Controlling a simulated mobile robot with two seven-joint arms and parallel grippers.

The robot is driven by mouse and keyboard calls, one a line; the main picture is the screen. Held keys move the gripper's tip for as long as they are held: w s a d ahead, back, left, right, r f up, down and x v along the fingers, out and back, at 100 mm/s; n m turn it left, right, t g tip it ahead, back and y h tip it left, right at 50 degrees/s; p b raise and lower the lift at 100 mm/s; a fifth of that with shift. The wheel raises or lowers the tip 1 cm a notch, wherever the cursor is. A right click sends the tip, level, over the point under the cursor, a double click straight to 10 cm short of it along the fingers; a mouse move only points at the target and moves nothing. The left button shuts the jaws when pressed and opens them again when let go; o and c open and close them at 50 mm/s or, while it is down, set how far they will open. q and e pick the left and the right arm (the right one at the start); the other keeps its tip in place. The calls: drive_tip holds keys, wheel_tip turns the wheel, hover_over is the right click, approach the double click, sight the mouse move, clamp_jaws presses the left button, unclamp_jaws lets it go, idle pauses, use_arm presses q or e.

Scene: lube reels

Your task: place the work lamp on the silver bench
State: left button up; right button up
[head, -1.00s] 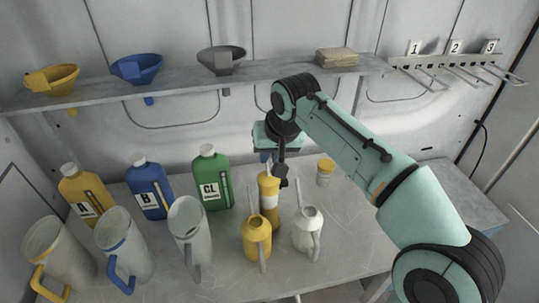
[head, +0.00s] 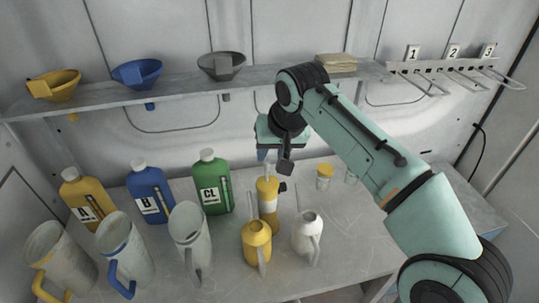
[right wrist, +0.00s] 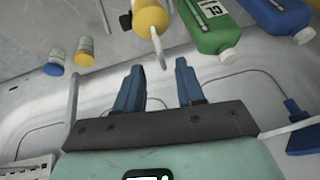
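I cannot clearly identify a work lamp. A yellow upright cylinder (head: 268,208) with a pale band and a dark side knob stands on the grey-silver bench (head: 345,235); I cannot tell whether it is the lamp. It seems to be the yellow body (right wrist: 150,17) at the top of the right wrist view. My right gripper (head: 271,155) is above and behind this cylinder in the head view. My left gripper is not in view.
Yellow, blue and green bottles (head: 212,185) and several jugs (head: 190,235) fill the bench's left. Yellow (head: 257,243) and white (head: 307,236) oil cans stand in front. Small jars (head: 325,178) stand behind. A shelf (head: 185,88) with funnels and a numbered hook rack (head: 440,70) are above.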

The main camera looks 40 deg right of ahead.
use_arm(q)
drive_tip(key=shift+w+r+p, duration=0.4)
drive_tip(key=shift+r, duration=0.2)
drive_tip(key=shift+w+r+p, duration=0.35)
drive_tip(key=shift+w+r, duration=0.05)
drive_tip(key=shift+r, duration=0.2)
use_arm(e)
drive_tip(key=v, duration=0.8)
drive_tip(key=shift+r, duration=0.1)
